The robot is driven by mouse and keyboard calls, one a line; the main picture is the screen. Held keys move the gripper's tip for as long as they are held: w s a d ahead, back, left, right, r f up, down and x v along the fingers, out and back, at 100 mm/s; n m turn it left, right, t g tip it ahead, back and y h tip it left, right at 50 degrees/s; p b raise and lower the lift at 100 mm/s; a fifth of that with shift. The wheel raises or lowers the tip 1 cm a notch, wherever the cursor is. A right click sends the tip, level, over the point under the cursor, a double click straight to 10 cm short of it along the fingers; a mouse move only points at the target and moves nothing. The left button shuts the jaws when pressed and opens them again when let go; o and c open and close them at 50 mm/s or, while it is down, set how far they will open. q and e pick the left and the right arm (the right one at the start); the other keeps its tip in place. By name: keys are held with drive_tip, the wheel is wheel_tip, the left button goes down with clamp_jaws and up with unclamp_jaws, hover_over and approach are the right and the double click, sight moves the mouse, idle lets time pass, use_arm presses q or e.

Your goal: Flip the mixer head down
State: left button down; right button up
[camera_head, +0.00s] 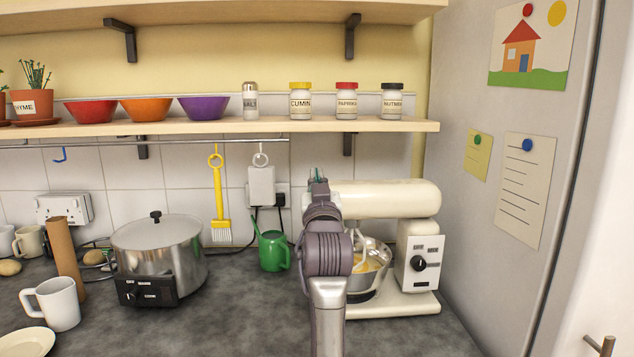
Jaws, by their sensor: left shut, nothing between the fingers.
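The cream stand mixer stands at the right of the counter. Its head (390,199) looks about level above the bowl, and its left end is hidden behind my arm. The metal mixing bowl (363,278) holds something yellowish and sits on the mixer base (405,303). The mixer's upright has a panel with a black dial (419,263). My left gripper (317,178) is shut and empty, in front of the head's left end; I cannot tell whether it touches. My right gripper is out of view.
A steel cooker (160,253) and a green watering can (272,251) stand left of my arm. A white mug (57,303) and a plate (27,342) are at the far left. The shelf (240,126) with bowls and jars hangs above.

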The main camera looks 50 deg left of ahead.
use_arm(q)
drive_tip(key=r+b+v, duration=0.1)
drive_tip(key=b+v, duration=0.2)
drive_tip(key=v, duration=0.7)
drive_tip(key=shift+s+d, duration=0.25)
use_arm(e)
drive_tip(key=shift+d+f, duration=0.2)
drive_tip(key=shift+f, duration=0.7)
use_arm(q)
drive_tip(key=shift+r, duration=0.15)
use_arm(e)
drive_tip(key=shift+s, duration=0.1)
